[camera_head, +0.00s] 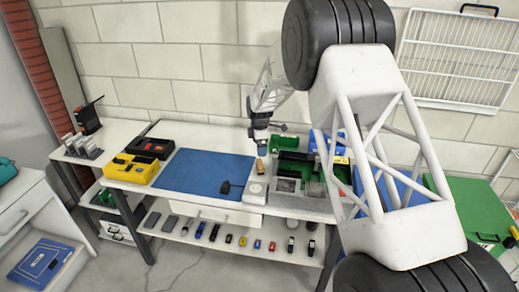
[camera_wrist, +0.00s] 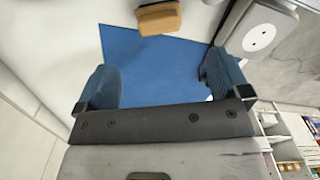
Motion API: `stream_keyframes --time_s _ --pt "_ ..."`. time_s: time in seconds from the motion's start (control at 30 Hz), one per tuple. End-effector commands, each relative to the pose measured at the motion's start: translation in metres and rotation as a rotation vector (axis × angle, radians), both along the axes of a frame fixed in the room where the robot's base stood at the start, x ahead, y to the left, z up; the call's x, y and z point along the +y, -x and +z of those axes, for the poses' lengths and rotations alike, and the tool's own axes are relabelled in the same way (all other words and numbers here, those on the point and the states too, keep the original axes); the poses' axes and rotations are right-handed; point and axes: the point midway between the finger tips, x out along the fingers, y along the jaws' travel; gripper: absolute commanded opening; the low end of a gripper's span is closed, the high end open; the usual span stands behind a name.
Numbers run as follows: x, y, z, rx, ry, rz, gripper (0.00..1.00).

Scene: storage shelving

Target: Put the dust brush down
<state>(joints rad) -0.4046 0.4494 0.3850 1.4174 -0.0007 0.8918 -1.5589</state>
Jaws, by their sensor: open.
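A tan, wood-coloured block (camera_head: 261,165), which looks like the dust brush, is just below my gripper (camera_head: 260,150) near the back right corner of the blue mat (camera_head: 206,178). The block is apart from both fingers. Whether its underside fully touches the white worktop cannot be told, and its bristles are not clear.
A white device with a round socket (camera_head: 256,190) is close by on the worktop; it also shows in the wrist view (camera_wrist: 262,33). Green trays (camera_head: 292,157) stand to the right, and a yellow case (camera_head: 132,168) to the left. The blue mat is mostly clear.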

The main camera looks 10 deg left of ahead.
Motion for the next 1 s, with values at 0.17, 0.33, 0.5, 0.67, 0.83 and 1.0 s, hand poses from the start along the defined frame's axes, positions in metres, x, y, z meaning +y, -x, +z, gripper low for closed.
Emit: stream_keyframes --time_s 0.17,0.33,0.5,0.67,0.83,1.0 --pt "0.0 0.0 0.0 0.0 0.0 0.0 0.95" --pt "0.0 0.0 0.0 -0.001 0.0 0.0 0.95" --pt "0.0 0.0 0.0 -0.001 0.0 0.0 0.95" --pt "0.0 0.0 0.0 -0.001 0.0 0.0 0.95" --pt "-0.001 0.0 0.002 -0.001 0.0 -0.004 0.95" --pt "-0.012 0.006 0.016 -0.006 -0.002 -0.04 0.95"
